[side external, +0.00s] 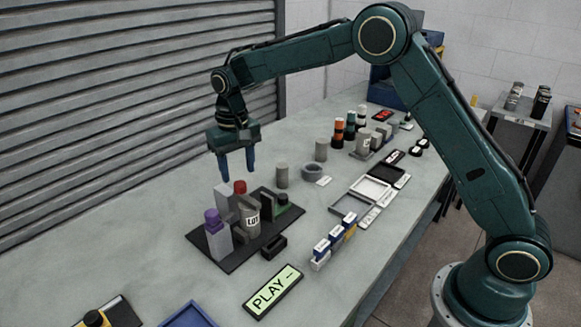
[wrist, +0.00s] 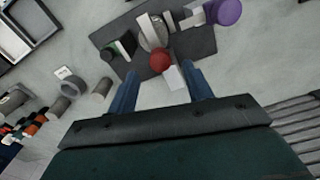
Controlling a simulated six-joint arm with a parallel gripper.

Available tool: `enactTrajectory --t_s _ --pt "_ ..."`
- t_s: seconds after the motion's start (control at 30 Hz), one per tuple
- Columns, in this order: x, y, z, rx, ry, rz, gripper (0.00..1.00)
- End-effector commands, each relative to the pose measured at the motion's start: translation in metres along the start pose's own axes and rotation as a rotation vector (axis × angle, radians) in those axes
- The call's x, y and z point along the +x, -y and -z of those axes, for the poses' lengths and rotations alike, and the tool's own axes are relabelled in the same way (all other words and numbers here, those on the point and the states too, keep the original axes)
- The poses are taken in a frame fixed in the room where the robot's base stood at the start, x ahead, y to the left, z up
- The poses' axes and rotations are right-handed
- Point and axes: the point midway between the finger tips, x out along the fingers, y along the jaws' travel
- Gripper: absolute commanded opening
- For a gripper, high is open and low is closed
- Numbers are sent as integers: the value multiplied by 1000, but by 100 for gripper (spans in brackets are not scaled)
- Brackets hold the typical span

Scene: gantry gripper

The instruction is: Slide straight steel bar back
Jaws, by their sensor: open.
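A dark base plate (side external: 208,252) on the bench carries a grey upright block with a purple knob (side external: 212,217), a red-capped post (side external: 240,187), a grey cylinder labelled LOT (side external: 251,220) and a green block with a dark knob (side external: 282,204). Grey bar-like pieces stand among them; I cannot tell which is the straight steel bar. My gripper (side external: 237,178) hangs fingers down above the plate's back side, open and empty. In the wrist view, my gripper (wrist: 160,72) has its two blue fingers apart, with the red cap (wrist: 159,61) and a pale block (wrist: 178,78) showing between them.
A PLAY display (side external: 272,291) and a row of small labelled boxes (side external: 333,242) lie in front of the plate. Cylinders (side external: 282,176), a grey ring (side external: 314,172) and trays (side external: 349,206) stand to the right. The bench left of the plate is mostly clear.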

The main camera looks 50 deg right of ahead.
Motion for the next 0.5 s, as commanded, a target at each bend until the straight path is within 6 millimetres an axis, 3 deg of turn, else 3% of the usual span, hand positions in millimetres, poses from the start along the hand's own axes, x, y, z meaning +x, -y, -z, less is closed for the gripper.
enactTrajectory --t_s 0.2,0.5 --pt "26 0 0 0 2 -1 50" --pt "37 0 0 0 0 0 50"
